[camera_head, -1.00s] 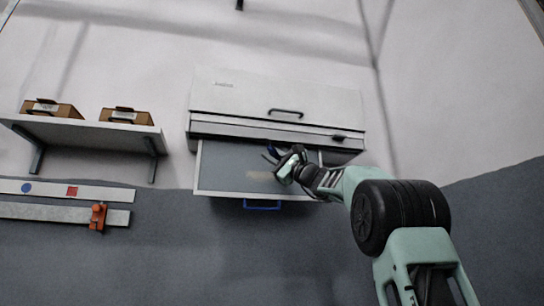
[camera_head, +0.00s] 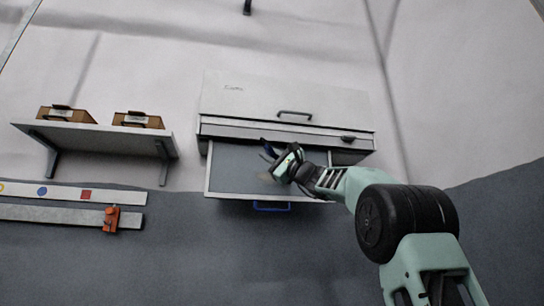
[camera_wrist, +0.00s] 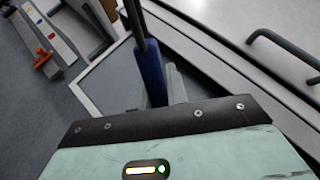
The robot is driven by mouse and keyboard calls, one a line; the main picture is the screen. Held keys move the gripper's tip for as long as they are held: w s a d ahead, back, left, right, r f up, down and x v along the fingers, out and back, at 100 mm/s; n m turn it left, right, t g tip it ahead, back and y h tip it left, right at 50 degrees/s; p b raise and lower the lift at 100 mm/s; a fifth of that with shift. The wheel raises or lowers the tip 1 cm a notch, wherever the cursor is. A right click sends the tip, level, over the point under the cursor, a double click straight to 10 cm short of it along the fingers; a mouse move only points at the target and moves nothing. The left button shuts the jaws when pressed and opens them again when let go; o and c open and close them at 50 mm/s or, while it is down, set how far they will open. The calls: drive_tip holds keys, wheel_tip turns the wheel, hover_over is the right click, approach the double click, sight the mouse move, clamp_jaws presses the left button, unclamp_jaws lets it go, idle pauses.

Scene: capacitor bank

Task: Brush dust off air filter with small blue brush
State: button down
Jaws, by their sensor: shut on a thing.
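The air filter (camera_head: 232,172) is a flat grey panel in a pale frame, slid out below the white wall unit, with a blue handle (camera_head: 270,206) on its front edge. My gripper (camera_head: 276,158) is over the right half of the filter, shut on the small blue brush (camera_head: 266,146). In the wrist view the brush shows as a blue grip (camera_wrist: 150,74) with a dark rod above it. Its lower end is hidden behind my gripper's body. A small tan patch shows beside my gripper over the filter; I cannot tell if it is dust or bristles.
The white wall unit (camera_head: 285,97) has a dark handle (camera_head: 294,114) and a small dark latch at right. A shelf (camera_head: 95,136) with two brown boxes is on the left wall. Below it are pale rails with an orange clamp (camera_head: 111,219).

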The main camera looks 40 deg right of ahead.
drive_tip(key=shift+w+a, duration=0.6)
drive_tip(key=shift+a, duration=0.15)
drive_tip(key=a, duration=0.1)
drive_tip(key=w+b, duration=0.1)
drive_tip(key=a, duration=0.1)
drive_tip(key=shift+w+a+f+b, duration=0.2)
drive_tip(key=shift+w+a+b, duration=0.05)
drive_tip(key=shift+a+b, duration=0.1)
drive_tip(key=shift+w+a+r, duration=0.1)
drive_tip(key=shift+w+a, duration=0.25)
drive_tip(key=shift+a, duration=0.25)
drive_tip(key=shift+w+a+r, duration=0.1)
drive_tip(key=shift+w+a, duration=0.2)
drive_tip(key=shift+a, duration=0.3)
